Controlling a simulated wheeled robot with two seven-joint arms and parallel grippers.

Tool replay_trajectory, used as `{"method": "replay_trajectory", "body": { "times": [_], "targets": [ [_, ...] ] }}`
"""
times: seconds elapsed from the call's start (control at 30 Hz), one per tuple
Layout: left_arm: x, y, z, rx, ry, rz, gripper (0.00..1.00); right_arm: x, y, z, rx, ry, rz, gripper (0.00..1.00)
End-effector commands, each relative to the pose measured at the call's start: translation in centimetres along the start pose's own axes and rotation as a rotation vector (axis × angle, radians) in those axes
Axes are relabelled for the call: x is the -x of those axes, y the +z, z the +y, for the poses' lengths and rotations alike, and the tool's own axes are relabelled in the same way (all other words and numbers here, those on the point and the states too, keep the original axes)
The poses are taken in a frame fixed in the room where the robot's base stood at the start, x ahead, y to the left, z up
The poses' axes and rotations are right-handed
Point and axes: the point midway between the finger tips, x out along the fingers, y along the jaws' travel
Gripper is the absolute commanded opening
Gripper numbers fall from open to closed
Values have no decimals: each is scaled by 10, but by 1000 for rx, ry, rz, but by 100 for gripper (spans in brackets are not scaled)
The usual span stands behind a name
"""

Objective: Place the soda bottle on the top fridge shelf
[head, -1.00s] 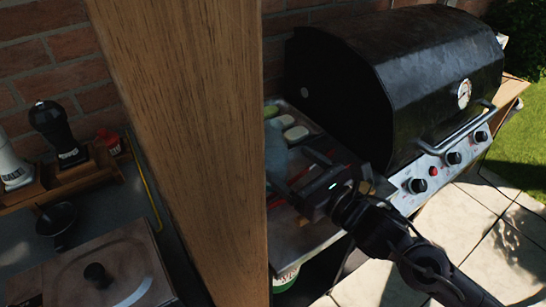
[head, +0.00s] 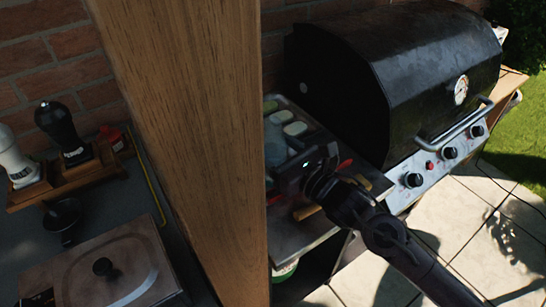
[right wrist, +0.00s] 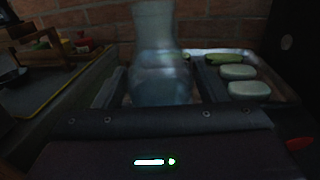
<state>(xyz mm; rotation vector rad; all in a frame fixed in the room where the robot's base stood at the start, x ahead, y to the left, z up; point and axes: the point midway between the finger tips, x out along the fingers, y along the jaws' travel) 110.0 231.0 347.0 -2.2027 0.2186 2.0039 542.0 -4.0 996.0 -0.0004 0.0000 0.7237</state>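The soda bottle is a clear bluish bottle that stands upright in the right wrist view (right wrist: 160,75), a little blurred. In the head view the bottle (head: 275,146) is partly hidden by the wooden post. My right gripper (right wrist: 161,90) has one finger on each side of the bottle, with narrow gaps showing. It looks open around the bottle, not closed on it. In the head view my right gripper (head: 292,180) reaches in beside the grill. A small dark part, apparently of my left gripper (head: 40,298), shows at the bottom left edge. No fridge shelf is in view.
A thick wooden post (head: 195,130) stands in the middle. A black grill (head: 395,75) is at the right. A metal tray (right wrist: 283,65) with pale green pieces lies beside the bottle. A lidded tray (head: 105,272) and a shaker rack (head: 75,176) are at the left.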

Motion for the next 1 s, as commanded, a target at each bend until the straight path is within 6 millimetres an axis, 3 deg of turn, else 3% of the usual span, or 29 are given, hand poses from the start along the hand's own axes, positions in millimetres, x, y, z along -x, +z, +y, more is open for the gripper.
{"method": "replay_trajectory", "body": {
  "times": [0.03, 0.37, 0.77, 1.0],
  "targets": [
    [0, 0, 0, 0, 0, 0, 28, 0, 0, 0, 0, 0, 0, 58],
    [0, 1, 0, -1, 0, -2, 28, 0, 2, 0, 0, 0, -5, 15],
    [0, 2, 0, -2, 1, -3, 28, 0, 6, 0, 0, 0, -6, 15],
    [-1, 2, 1, -3, 1, -3, 28, 0, 18, -1, 2, 0, -7, 15]
  ]
}}
